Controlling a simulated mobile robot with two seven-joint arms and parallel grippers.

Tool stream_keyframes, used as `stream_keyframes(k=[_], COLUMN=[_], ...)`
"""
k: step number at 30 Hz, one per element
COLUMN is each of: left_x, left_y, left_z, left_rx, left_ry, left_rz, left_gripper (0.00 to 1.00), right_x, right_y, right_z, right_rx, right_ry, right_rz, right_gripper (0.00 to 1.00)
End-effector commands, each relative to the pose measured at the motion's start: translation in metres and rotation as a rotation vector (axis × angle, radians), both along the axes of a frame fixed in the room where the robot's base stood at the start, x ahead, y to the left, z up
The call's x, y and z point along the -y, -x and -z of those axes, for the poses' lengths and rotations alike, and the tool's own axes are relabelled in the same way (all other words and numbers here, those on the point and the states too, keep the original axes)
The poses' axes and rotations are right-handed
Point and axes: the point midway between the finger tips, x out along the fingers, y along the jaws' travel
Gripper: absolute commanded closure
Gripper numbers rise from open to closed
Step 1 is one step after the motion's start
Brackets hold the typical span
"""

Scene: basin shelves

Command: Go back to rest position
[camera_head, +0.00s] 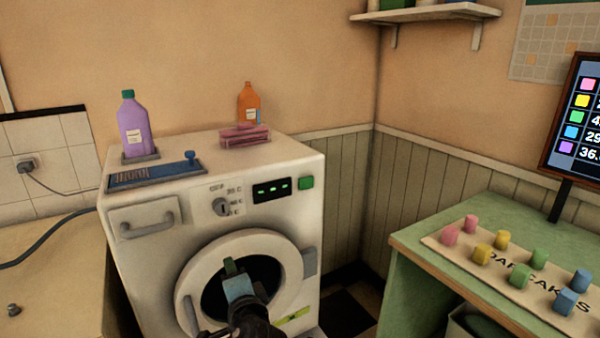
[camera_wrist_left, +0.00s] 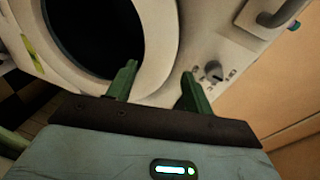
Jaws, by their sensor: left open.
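My left gripper (camera_head: 230,268) is in front of the round door of the white washing machine (camera_head: 150,265) in the head view. In the left wrist view its two green fingers (camera_wrist_left: 157,85) stand apart with nothing between them. The dark round door opening (camera_wrist_left: 90,35) and the control knob (camera_wrist_left: 213,71) lie beyond the fingers. My right gripper does not show in either view.
A purple bottle (camera_head: 134,128), an orange bottle (camera_head: 249,104), pink folded cloths (camera_head: 245,136) and a blue tray (camera_head: 155,176) sit on the machine. A green table (camera_head: 420,245) with several coloured blocks stands at right. A beige counter (camera_head: 60,270) is at left.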

Motion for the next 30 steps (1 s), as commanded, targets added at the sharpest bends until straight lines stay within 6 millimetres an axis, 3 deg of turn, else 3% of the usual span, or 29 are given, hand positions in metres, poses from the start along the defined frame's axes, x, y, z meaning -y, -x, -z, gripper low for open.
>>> stream_keyframes(k=[3, 6, 11, 15, 22, 27, 30], left_x=[-0.005, -0.008, -0.011, -0.014, -0.019, -0.024, -0.026], left_y=[0.033, 0.065, 0.125, 0.186, 0.292, 0.368, 0.404], left_z=[0.057, 0.101, 0.157, 0.194, 0.226, 0.231, 0.229], left_rx=[-0.063, -0.108, -0.171, -0.219, -0.276, -0.299, -0.303], left_ry=[0.129, 0.248, 0.445, 0.621, 0.916, 1.127, 1.228], left_rz=[0.05, 0.08, 0.106, 0.102, 0.052, -0.015, -0.059], left_gripper=[0.48, 0.48, 0.48, 0.48, 0.48, 0.48, 0.48], right_x=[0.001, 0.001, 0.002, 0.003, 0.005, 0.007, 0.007], right_y=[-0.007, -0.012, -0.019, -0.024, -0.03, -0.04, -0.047], right_z=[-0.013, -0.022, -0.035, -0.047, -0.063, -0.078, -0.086], right_rx=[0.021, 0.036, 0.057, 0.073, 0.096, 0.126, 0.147], right_ry=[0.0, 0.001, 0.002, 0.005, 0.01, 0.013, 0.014], right_rz=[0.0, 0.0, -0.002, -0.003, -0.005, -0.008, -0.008], right_gripper=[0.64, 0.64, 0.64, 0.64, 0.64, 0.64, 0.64])
